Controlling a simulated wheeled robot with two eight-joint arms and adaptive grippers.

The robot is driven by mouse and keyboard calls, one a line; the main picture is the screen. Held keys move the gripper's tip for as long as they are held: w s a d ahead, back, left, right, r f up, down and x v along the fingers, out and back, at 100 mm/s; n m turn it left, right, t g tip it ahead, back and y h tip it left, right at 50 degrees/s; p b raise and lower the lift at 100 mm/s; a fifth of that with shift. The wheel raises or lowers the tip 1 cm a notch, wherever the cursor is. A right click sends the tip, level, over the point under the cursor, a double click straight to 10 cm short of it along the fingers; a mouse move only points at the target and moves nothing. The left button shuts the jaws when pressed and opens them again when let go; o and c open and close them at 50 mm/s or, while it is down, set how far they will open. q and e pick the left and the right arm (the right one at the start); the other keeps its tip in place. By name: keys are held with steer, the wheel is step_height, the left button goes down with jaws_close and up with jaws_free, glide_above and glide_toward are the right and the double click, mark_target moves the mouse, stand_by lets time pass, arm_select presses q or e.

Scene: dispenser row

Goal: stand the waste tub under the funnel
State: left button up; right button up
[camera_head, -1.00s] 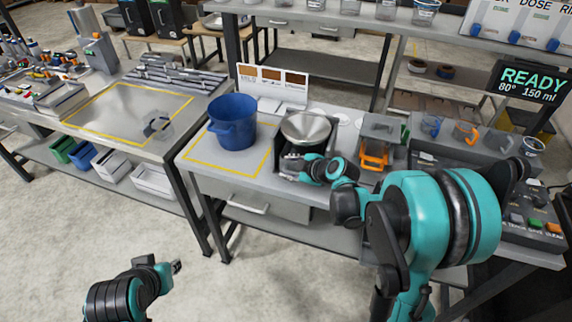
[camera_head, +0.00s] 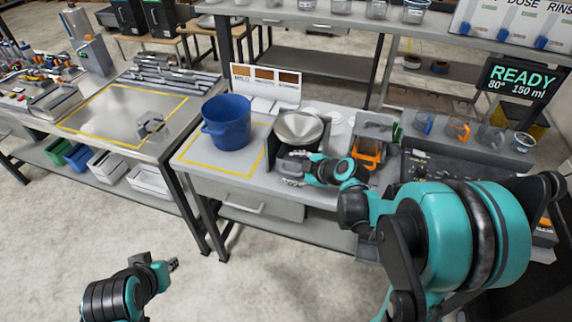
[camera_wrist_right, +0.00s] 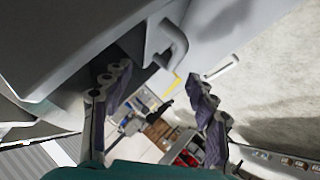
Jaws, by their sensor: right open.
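The blue tub (camera_head: 228,122), which looks to be the waste tub, stands upright on the yellow-outlined part of the counter. The silver cone-shaped funnel (camera_head: 298,126) is to its right, above a dark open-fronted stand. My right gripper (camera_head: 292,172) is low in front of that stand.
An orange-fronted unit (camera_head: 367,152) stands right of the funnel, with several cups beyond it and a READY display (camera_head: 519,80). The drawer handle (camera_head: 245,207) sticks out below the counter. A gap separates the left bench (camera_head: 105,140) from this counter.

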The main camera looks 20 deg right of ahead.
steer(key=s+a+r+m+g+h+p, duration=0.1)
steer(key=s+r+m+h, duration=0.1)
steer(key=s+m, duration=0.5)
steer(key=s+a+r+m+g+h, duration=0.1)
steer(key=s+m, duration=0.6)
steer(key=s, duration=0.9)
step_height(320, 180, up, 3)
steer(key=shift+s+a+f+g+h+p, duration=0.15)
steer(key=shift+s+a+g+h+p, duration=0.2)
steer(key=shift+h, duration=0.45)
steer(key=shift+w+d, duration=0.1)
steer(key=shift+d, duration=0.05)
steer(key=shift+f, duration=0.2)
